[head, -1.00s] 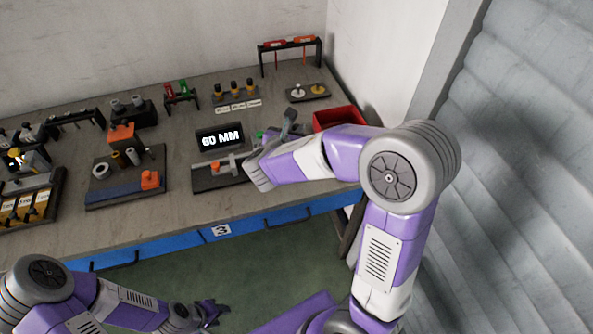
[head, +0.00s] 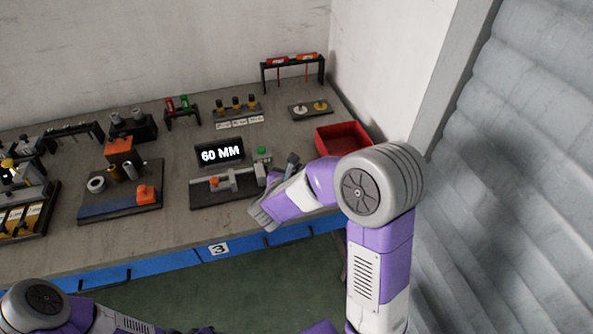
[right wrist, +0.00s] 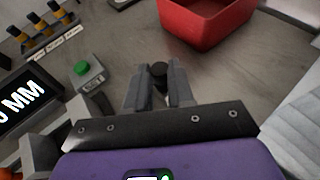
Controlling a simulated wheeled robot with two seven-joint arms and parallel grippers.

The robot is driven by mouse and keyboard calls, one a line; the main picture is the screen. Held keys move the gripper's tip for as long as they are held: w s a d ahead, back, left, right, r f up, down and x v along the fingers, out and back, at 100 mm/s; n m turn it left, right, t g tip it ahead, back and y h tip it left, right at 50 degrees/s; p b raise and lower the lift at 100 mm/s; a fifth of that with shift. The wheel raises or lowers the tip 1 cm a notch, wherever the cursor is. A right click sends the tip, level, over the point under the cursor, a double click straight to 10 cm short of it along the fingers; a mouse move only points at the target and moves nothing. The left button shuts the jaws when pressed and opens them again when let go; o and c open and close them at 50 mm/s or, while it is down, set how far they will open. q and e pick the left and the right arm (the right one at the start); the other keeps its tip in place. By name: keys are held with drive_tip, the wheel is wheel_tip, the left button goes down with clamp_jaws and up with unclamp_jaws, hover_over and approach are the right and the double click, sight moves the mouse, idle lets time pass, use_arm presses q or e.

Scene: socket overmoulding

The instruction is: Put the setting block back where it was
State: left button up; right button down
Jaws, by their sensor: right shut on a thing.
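My right gripper (right wrist: 158,92) is shut on a small dark piece with a round top (right wrist: 158,69), seemingly the setting block. Its lower part is hidden between the fingers. In the head view the right gripper (head: 290,162) is above the bench, just right of the measuring station (head: 225,198), and the held piece cannot be made out. The station carries a grey slide and an orange knob. Behind it stands a display (head: 220,153) reading 60 MM. Only a sliver of my left gripper (head: 203,330) shows at the bottom edge.
A green button box (head: 262,153) stands close left of the right gripper. A red bin (head: 343,138) is behind and right. A labelled rack (head: 237,113) with yellow-and-black pieces and a small plate (head: 310,109) stand at the back. Bare bench lies between.

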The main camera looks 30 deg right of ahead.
drive_tip(key=shift+f, duration=0.15)
drive_tip(key=c, duration=1)
unclamp_jaws()
drive_tip(key=p+v, duration=0.3)
drive_tip(key=v, duration=0.9)
